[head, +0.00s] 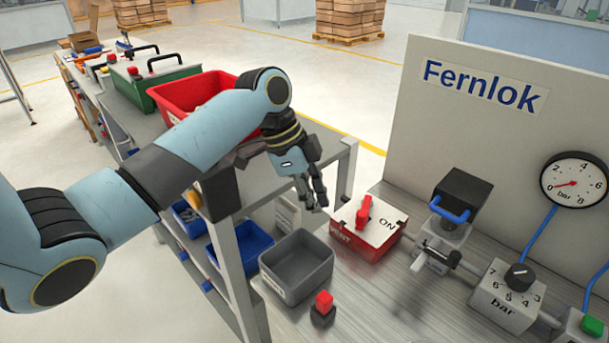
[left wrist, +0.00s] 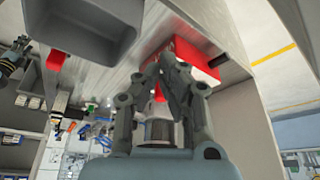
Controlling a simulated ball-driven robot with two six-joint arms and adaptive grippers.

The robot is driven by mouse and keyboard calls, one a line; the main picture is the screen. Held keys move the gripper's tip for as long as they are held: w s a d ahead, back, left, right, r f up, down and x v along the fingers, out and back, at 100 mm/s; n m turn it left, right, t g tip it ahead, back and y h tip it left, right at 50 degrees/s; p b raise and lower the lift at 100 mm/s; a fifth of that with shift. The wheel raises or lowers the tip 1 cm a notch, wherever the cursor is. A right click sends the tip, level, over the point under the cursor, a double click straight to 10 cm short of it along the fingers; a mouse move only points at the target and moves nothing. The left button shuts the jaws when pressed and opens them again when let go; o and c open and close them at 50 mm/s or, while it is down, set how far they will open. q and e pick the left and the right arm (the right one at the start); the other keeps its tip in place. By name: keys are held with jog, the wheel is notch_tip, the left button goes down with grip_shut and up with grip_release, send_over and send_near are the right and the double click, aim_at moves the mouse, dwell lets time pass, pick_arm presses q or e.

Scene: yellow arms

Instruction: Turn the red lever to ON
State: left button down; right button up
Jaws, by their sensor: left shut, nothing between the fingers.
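The red lever (head: 363,213) stands on the white top of a red switch box (head: 362,242) on the bench. The word ON is printed on the top to the right of the lever. The lever does not point at ON. My left gripper (head: 317,205) is shut and empty, above and to the left of the box, apart from the lever. In the left wrist view the shut fingers (left wrist: 170,62) overlap the red box (left wrist: 200,60) and hide most of the lever (left wrist: 159,94).
A shelf cart with a red bin (head: 185,92) stands at left.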

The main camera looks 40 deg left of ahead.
aim_at(365, 207)
pick_arm(q)
jog(key=d, duration=0.1)
jog(key=w+d, duration=0.1)
jog(key=d+f+p, duration=0.1)
jog(key=shift+w+d+f, duration=0.1)
jog(key=shift+w, duration=0.15)
jog(key=shift+w+d, duration=0.25)
jog(key=shift+d, duration=0.2)
jog(key=shift+f, duration=0.1)
pick_arm(e)
jog(key=shift+a+r, duration=0.25)
jog(key=shift+r, duration=0.25)
jog(key=shift+d, duration=0.1)
pick_arm(q)
jog(key=shift+d, duration=0.1)
